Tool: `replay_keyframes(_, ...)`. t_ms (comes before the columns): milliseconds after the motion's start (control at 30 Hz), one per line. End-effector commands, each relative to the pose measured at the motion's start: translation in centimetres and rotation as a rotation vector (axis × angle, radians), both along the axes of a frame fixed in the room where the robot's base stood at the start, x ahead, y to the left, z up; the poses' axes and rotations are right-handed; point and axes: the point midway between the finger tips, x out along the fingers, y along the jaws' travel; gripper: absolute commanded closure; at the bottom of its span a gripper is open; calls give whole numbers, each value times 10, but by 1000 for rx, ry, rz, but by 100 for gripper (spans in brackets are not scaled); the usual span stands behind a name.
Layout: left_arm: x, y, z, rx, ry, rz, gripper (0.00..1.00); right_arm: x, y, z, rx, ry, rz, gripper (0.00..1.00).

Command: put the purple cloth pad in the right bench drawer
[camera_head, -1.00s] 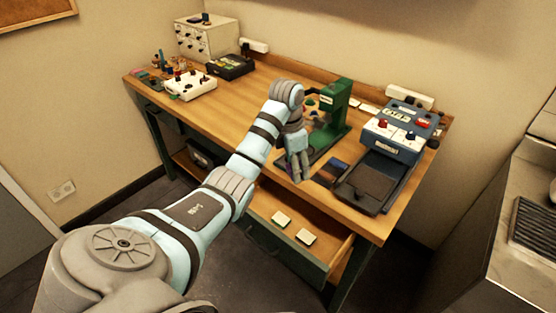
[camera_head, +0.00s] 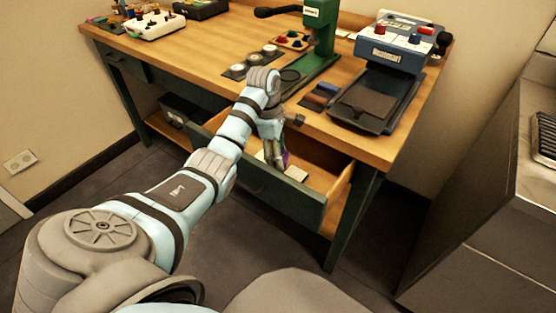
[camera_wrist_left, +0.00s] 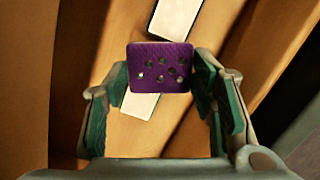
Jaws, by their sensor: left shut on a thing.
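The purple cloth pad (camera_wrist_left: 160,67) has several small round dots and is pinched between the fingertips of my left gripper (camera_wrist_left: 160,80) in the left wrist view. In the head view a small bit of purple (camera_head: 286,157) shows at the fingertips of my left gripper (camera_head: 277,160). The gripper points down over the open right bench drawer (camera_head: 318,182), inside its outline. The drawer floor shows below the pad in the wrist view. I cannot tell the exact gap between pad and floor. My right gripper is not in view.
Two pale flat pieces lie in the drawer; one shows as a white piece (camera_head: 296,173) beside the gripper. The bench top (camera_head: 220,45) above holds a green press (camera_head: 320,30) and a blue device (camera_head: 392,55). The drawer's front panel (camera_head: 275,190) stands out from the bench.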

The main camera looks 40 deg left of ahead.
Motion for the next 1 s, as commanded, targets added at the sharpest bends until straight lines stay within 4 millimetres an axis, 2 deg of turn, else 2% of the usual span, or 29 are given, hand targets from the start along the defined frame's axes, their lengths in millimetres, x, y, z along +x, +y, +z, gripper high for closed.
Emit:
replay_keyframes(33, -1, 0, -12, -1, 4, -1, 76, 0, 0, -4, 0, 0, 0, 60)
replay_keyframes(100, 0, 0, -20, -1, 2, 0, 76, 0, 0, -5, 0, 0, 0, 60)
replay_keyframes(500, 0, 0, -26, 0, 0, 1, 76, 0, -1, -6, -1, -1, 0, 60)
replay_keyframes(533, 0, 0, -25, 0, 0, 1, 46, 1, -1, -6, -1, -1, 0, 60)
replay_keyframes(633, 0, 0, -25, 0, 1, 1, 30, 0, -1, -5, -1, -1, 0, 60)
replay_keyframes(900, 0, 0, -24, 0, 0, 1, 29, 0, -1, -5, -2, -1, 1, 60)
replay_keyframes(1000, 0, 0, -18, 0, 0, 1, 29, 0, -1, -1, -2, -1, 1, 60)
